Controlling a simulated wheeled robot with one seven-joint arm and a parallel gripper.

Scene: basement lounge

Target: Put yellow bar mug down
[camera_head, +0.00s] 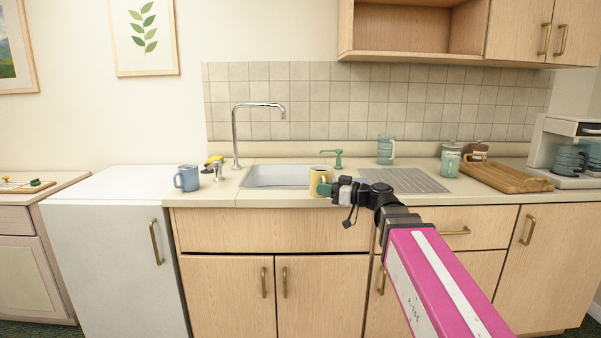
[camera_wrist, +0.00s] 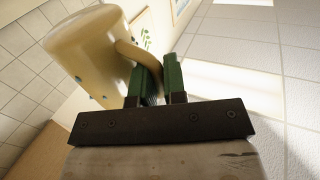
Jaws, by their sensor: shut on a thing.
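The yellow mug (camera_head: 317,181) is at the front edge of the counter, before the sink, in the head view. My gripper (camera_head: 328,188) reaches it from the right, its green fingers at the mug's right side. In the wrist view the pale yellow mug (camera_wrist: 88,55) fills the upper left, and its handle lies between the green fingertips of my gripper (camera_wrist: 154,78). The gripper is shut on the handle. I cannot tell whether the mug's base touches the counter.
The sink (camera_head: 277,176) is behind the mug. A blue mug (camera_head: 187,178) stands to the left. A ribbed drainboard (camera_head: 405,180), a clear glass mug (camera_head: 385,149), a jar (camera_head: 451,160) and a wooden board (camera_head: 503,177) are to the right. Counter left of the sink's front has free room.

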